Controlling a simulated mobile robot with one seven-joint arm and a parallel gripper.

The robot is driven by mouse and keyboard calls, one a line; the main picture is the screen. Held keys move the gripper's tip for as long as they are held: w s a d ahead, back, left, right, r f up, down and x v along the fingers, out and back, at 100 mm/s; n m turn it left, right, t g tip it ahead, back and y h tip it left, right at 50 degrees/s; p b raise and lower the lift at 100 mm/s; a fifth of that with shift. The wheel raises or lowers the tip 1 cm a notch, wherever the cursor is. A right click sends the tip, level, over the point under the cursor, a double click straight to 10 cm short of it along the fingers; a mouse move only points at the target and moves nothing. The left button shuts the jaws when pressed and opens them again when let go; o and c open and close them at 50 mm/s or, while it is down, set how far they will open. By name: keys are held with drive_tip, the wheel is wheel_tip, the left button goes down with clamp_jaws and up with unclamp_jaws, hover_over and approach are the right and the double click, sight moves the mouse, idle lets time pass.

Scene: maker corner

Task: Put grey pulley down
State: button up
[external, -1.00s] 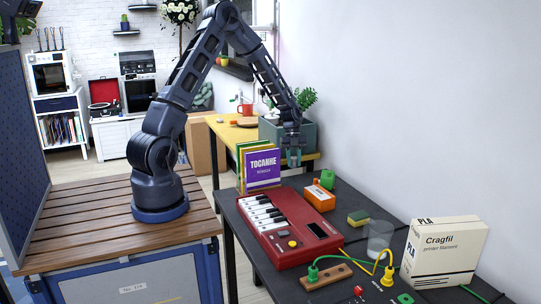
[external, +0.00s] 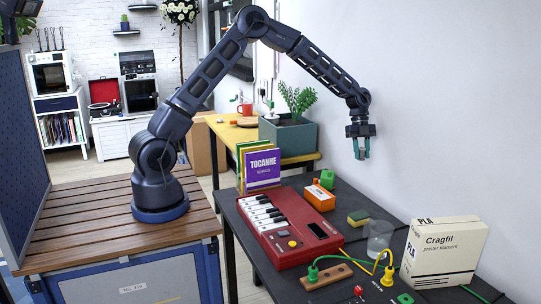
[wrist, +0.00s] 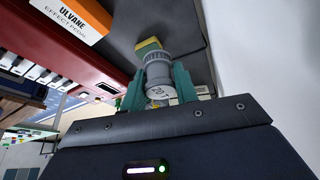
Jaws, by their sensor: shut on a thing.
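The grey pulley (wrist: 158,74) is a short ridged cylinder with a pale numbered end, seen in the wrist view between the two teal fingers. My gripper (wrist: 158,88) is shut on it. In the external view my gripper (external: 361,148) points down, held in the air well above the right side of the dark table (external: 345,203), near the white wall. The pulley is too small or hidden between the fingers to make out in the external view.
On the table are a red keyboard (external: 291,226), an orange pedal box (external: 319,197), a yellow-green sponge (external: 358,217), a clear glass (external: 379,238), a filament box (external: 443,252), cables and upright books (external: 262,167). A small dark patch is bare around the sponge.

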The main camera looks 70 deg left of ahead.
sight(357, 205)
wheel_tip(357, 205, down, 20)
drive_tip(key=shift+r, duration=0.2)
idle(0.4)
drive_tip(key=shift+f, duration=0.15)
drive_tip(key=o, duration=0.9)
drive_tip(key=shift+o, duration=0.2)
